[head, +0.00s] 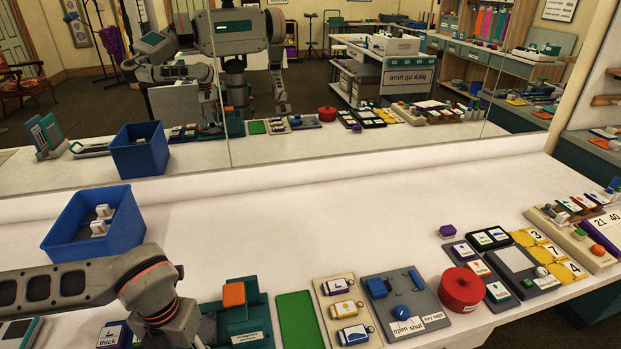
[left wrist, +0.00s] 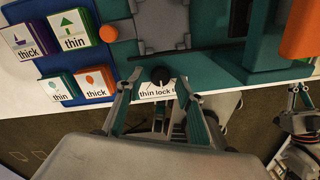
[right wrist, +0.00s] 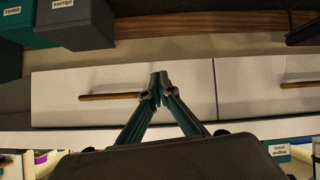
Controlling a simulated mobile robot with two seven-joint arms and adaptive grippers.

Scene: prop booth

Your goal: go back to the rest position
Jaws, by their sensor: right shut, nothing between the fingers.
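In the head view my left arm comes in from the left and bends down at the lower left; its gripper is hidden there. My right gripper (right wrist: 159,82) shows only in the right wrist view. Its fingertips meet with nothing between them, in front of pale drawers (right wrist: 250,85) with wooden handles. My right arm is outside the head view.
On the white table stand a blue bin (head: 126,226) with pale blocks, a teal device (head: 257,312) with an orange block, a green mat (head: 298,318), a grey lock board (head: 390,283) and a red pot (head: 461,288). A mirror lines the back. The table's middle is clear.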

